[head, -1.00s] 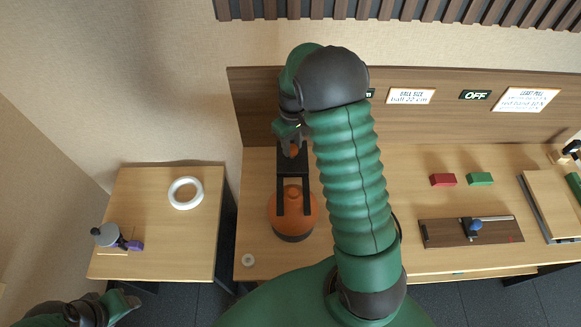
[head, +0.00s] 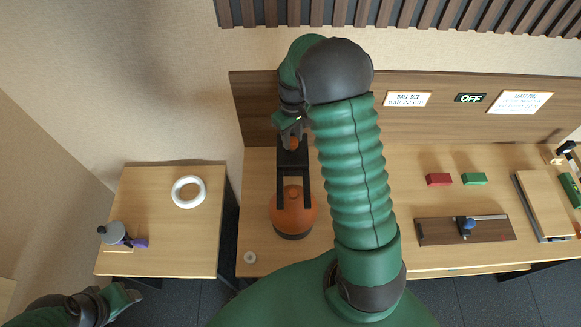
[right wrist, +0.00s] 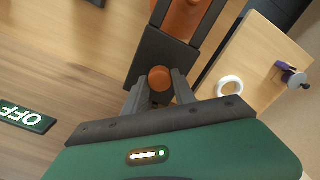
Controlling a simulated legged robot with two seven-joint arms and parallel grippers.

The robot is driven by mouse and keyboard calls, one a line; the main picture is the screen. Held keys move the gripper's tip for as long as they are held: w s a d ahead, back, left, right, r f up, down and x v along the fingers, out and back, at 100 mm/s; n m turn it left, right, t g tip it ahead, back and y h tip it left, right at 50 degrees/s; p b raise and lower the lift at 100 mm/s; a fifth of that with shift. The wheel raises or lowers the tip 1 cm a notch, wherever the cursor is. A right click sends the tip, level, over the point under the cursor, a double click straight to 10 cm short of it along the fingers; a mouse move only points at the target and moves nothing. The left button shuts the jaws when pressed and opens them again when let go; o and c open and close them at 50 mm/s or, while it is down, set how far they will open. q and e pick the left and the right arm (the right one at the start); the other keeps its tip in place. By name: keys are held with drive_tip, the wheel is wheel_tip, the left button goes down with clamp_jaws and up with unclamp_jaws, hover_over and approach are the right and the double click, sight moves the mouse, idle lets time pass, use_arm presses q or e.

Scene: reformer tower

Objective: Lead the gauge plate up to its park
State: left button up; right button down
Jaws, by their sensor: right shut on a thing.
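The gauge plate (head: 292,160) is a dark plate with an orange knob (head: 294,143), on the upper part of a black two-post frame. My right gripper (head: 291,131) is at the knob from above, partly hidden by its own arm. In the right wrist view its fingers (right wrist: 160,92) are shut on the orange knob (right wrist: 159,78), with the dark plate (right wrist: 155,52) just beyond. An orange ball (head: 305,214) sits at the foot of the posts. My left gripper (head: 130,294) hangs low at the left, away from the frame; its jaw state is unclear.
A side table (head: 152,254) at the left holds a white ring (head: 188,192) and a grey and purple item (head: 118,235). Red (head: 439,180) and green (head: 474,179) blocks, a dark board (head: 440,232) and an OFF sign (head: 470,97) are to the right. My right arm hides the middle.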

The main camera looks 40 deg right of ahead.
drive_tip(key=shift+r, duration=0.15)
drive_tip(key=shift+w+d+r+p, duration=0.1)
drive_tip(key=shift+r+p, duration=2)
drive_tip(key=shift+r, duration=0.5)
wheel_tip(320, 180, up, 3)
drive_tip(key=p, duration=0.2)
drive_tip(key=shift+p, duration=0.35)
drive_tip(key=c, duration=1.2)
unclamp_jaws()
drive_tip(key=shift+c, duration=0.2)
drive_tip(key=o, duration=0.5)
drive_tip(key=shift+f, duration=0.2)
drive_tip(key=shift+o, duration=0.2)
